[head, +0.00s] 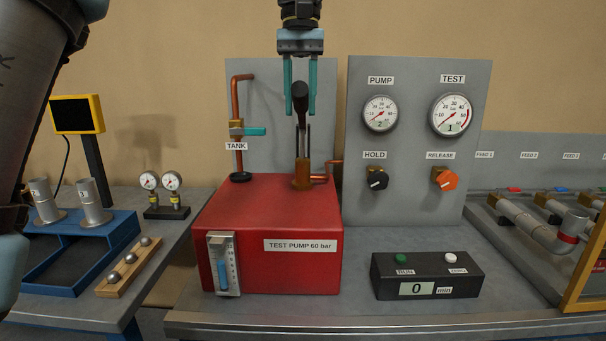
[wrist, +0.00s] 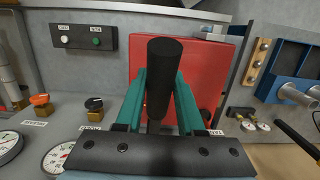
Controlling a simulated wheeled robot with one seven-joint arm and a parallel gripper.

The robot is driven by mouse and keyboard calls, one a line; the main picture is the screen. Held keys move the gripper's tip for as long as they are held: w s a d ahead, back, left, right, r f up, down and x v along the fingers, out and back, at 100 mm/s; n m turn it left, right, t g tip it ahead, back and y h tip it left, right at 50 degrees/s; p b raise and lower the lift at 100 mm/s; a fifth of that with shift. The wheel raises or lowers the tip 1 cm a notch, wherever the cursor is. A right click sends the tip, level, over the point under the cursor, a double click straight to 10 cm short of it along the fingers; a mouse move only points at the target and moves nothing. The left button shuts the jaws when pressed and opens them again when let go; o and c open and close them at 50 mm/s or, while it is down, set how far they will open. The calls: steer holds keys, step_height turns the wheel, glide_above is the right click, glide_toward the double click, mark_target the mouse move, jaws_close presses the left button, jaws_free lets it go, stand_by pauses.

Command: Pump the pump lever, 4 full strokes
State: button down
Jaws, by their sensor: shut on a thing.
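The pump lever (head: 301,106) stands nearly upright on the red test pump box (head: 245,215), with a black grip at its top and a brass base at the box. My gripper (head: 301,106) comes from above, with its two teal fingers on either side of the lever's black grip. In the wrist view the black grip (wrist: 165,75) rises between the teal fingers of my gripper (wrist: 161,95), which are shut on it. The PUMP gauge (head: 380,113) and the TEST gauge (head: 452,115) both have needles near the low end.
The panel carries the black HOLD knob (head: 377,181) and orange RELEASE knob (head: 445,179). A copper pipe (head: 236,100) with a teal valve handle stands left of the lever. A black timer box (head: 427,275) reading 0 min sits at front right. Pipework stands far right.

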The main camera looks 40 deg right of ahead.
steer(key=shift+s+a+f+b, duration=0.1)
steer(key=shift+f+b, duration=0.3)
steer(key=shift+f, duration=0.05)
steer(key=shift+s+a+f+b, duration=0.1)
steer(key=shift+f+b, duration=0.25)
steer(key=shift+f, duration=0.05)
steer(key=f+b, duration=0.1)
steer(key=b, duration=0.1)
steer(key=f+t+b, duration=0.1)
steer(key=b, duration=0.1)
steer(key=shift+s+a+f+h, duration=0.15)
steer(key=shift+s+h, duration=0.05)
steer(key=shift+h, duration=0.2)
steer(key=f+b, duration=0.1)
steer(key=b, duration=0.2)
steer(key=f+t+b, duration=0.1)
steer(key=b, duration=0.1)
steer(key=shift+s+a+f+h, duration=0.25)
steer(key=shift+s+f+h, duration=0.1)
steer(key=shift+h, duration=0.05)
steer(key=shift+t+h, duration=0.7)
steer(key=shift+t, duration=0.2)
step_height(320, 180, down, 5)
steer(key=b, duration=0.8)
steer(key=shift+s+a+b, duration=0.15)
steer(key=shift+b, duration=0.25)
steer(key=shift+c, duration=2.3)
jaws_free()
steer(key=shift+r, duration=0.1)
steer(key=shift+r, duration=0.1)
